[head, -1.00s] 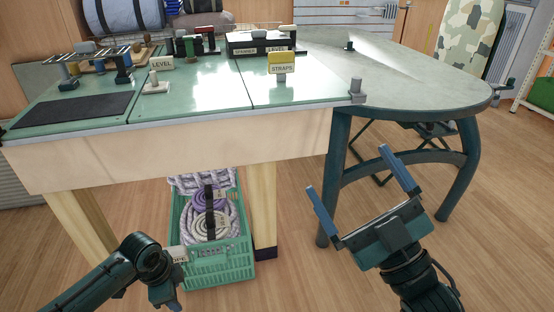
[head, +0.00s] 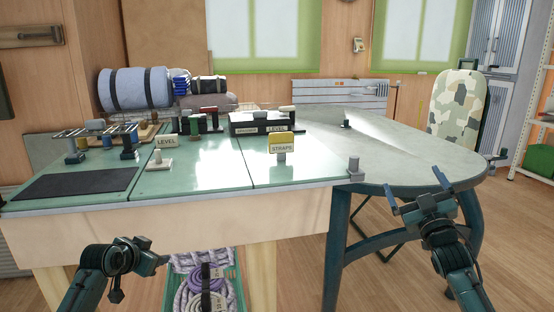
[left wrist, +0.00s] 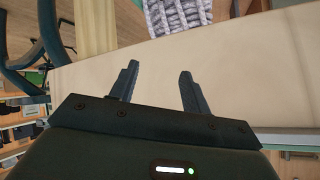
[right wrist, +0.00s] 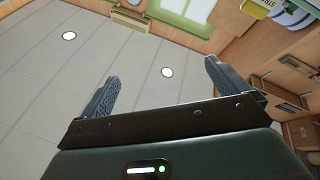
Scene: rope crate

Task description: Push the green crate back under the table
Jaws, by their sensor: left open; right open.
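The green crate (head: 239,282) shows at the bottom of the head view, below the table's front. It holds coiled ropes (head: 205,284), and its lower part is cut off by the frame. The table (head: 190,235) has a pale front panel. My left gripper (head: 162,262) is in front of that panel, left of the crate and apart from it. In the left wrist view its fingers (left wrist: 157,82) stand open and empty, with grey rope at the top. My right gripper (head: 419,190) is open and empty near the rounded table end; its fingers also show in the right wrist view (right wrist: 160,80).
A grey rounded table (head: 400,160) on dark curved legs adjoins on the right. Open wooden floor (head: 395,285) lies beneath it.

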